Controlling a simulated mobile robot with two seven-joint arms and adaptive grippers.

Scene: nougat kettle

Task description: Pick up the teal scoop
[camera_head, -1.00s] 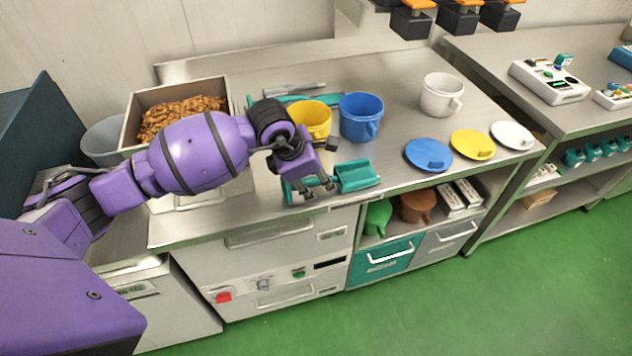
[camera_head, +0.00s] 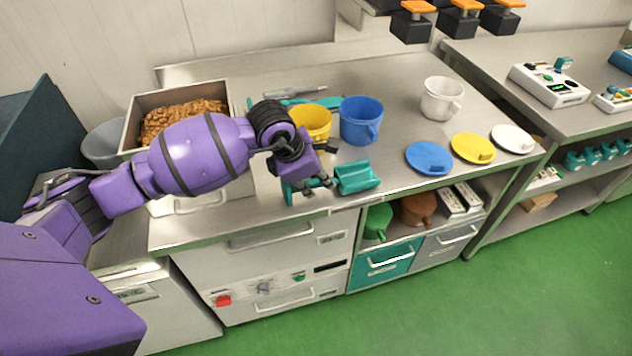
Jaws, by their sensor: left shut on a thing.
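The teal scoop (camera_head: 357,178) lies near the front edge of the steel counter, its open bowl to the right of my left gripper. A teal part also shows to the left of the gripper, at the counter edge. My left gripper (camera_head: 318,187) points down and is shut on the scoop between these parts, hiding the gripped section. The scoop is at counter level; I cannot tell whether it has any clearance. My right gripper is not in view.
A yellow cup (camera_head: 314,121) and a blue cup (camera_head: 361,120) stand just behind the gripper. A white cup (camera_head: 441,98) and blue, yellow and white lids are to the right. A steel bin (camera_head: 132,112) of brown pieces is at left. Bare counter (camera_head: 395,120) lies between.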

